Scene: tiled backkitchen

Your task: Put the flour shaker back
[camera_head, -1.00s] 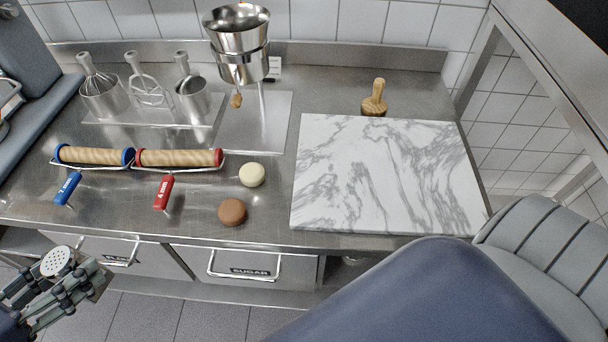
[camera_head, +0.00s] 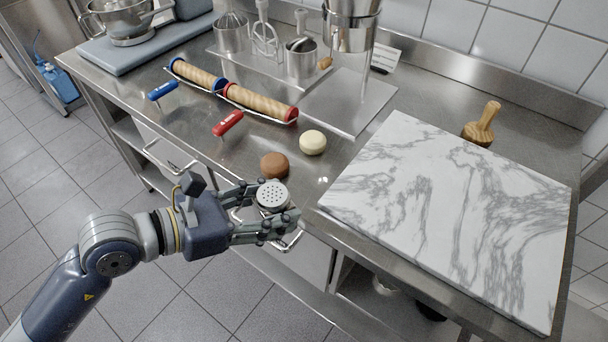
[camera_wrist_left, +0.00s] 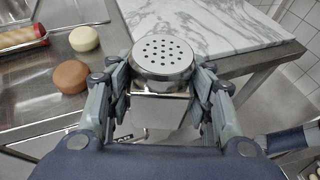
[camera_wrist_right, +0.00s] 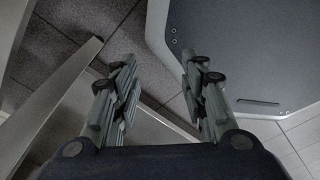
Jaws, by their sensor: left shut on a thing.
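The flour shaker (camera_head: 272,194) is a metal cylinder with a perforated round lid. My left gripper (camera_head: 268,208) is shut on it and holds it upright in front of the counter's front edge. In the left wrist view the shaker (camera_wrist_left: 163,58) sits between the two fingers, lid toward the camera, and hides what lies right behind it. My right gripper (camera_wrist_right: 158,85) is open and empty in the right wrist view, above the floor; it does not show in the head view.
A marble board (camera_head: 450,205) covers the counter's right part, with a wooden-handled tool (camera_head: 483,124) behind it. A brown puck (camera_head: 274,165) and a cream puck (camera_head: 313,142) lie left of it. Rolling pins (camera_head: 260,103) and a utensil stand (camera_head: 262,62) are farther back.

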